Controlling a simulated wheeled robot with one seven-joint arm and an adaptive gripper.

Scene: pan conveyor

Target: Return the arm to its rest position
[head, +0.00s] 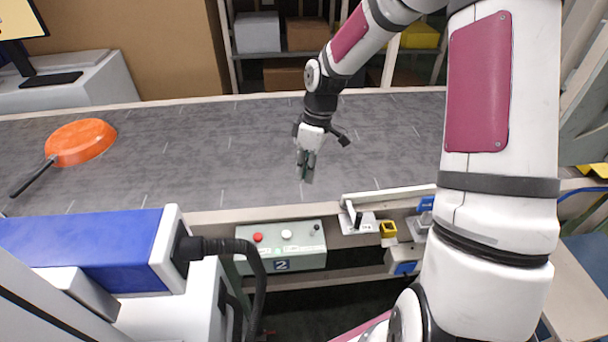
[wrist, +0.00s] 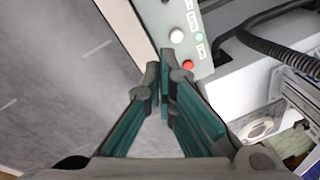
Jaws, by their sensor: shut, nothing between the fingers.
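My gripper (head: 306,180) hangs at the end of my arm over the grey conveyor belt (head: 220,140), near the belt's front edge, above and behind the control box. It is shut and empty, with its fingers pointing down. In the wrist view the fingertips of my gripper (wrist: 160,75) meet in front of the belt's edge rail. My arm comes in from the right side of the head view and bends over the belt. An orange pan (head: 82,141) with a dark handle lies on the belt at the far left, well away from my gripper.
A control box (head: 283,262) with red and white buttons sits at the belt's front edge; it also shows in the wrist view (wrist: 168,22). A blue and white machine (head: 90,245) stands front left. Small fixtures (head: 388,229) line the front rail. Shelves with boxes (head: 257,32) stand behind.

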